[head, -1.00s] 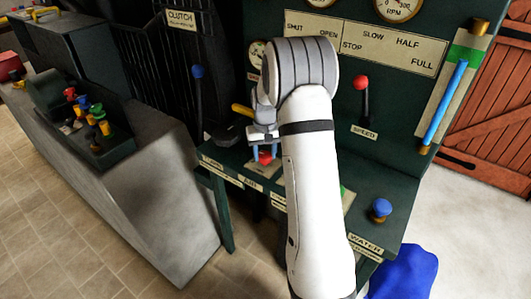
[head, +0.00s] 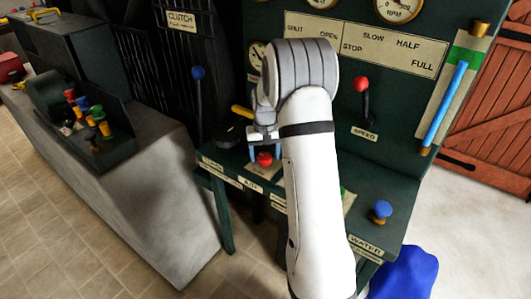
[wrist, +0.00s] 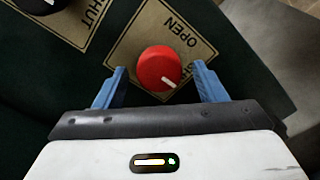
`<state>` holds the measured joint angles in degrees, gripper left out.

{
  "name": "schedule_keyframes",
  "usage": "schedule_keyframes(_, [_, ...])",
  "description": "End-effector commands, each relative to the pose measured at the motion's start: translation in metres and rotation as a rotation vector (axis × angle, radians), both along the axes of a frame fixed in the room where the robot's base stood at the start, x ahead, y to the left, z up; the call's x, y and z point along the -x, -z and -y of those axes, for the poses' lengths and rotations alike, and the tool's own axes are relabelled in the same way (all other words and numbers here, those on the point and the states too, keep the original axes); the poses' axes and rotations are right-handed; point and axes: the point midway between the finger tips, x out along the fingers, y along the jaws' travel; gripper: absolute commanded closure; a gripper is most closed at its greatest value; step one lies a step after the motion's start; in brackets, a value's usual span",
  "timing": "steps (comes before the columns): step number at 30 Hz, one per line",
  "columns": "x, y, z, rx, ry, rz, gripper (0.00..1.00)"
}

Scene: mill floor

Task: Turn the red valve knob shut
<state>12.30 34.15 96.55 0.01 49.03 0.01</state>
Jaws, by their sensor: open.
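The red valve knob (head: 265,159) sits on the bench panel in the head view, just below my gripper (head: 263,146). In the wrist view the round red knob (wrist: 156,64) has a white mark pointing to the lower right, away from the word OPEN on its tan label plate (wrist: 132,44). More lettering beside the knob is partly hidden by it. My gripper (wrist: 159,76) is open, with one blue finger on each side of the knob and a gap to both. In the head view the fingers appear above the knob, holding nothing.
A black knob (wrist: 40,4) with a SHUT plate (wrist: 75,18) lies at upper left of the wrist view. A blue knob (head: 381,210) stands to the right on the bench. A red-topped speed lever (head: 362,90) and blue-topped clutch lever (head: 198,90) rise behind.

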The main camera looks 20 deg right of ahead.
Motion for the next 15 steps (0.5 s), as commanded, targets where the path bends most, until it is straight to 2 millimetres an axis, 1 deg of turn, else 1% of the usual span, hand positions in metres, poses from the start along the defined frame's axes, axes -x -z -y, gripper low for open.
schedule_keyframes(4, [0.001, 0.0, 0.0, 0.0, 0.0, -0.002, 0.35])
schedule_keyframes(7, [0.0, -0.007, 0.0, 0.0, 0.0, 0.0, 0.35])
schedule_keyframes(11, [-0.001, -0.027, 0.0, 0.001, 0.0, 0.003, 0.35])
schedule_keyframes(15, [-0.001, -0.051, 0.0, 0.0, 0.0, 0.002, 0.35])
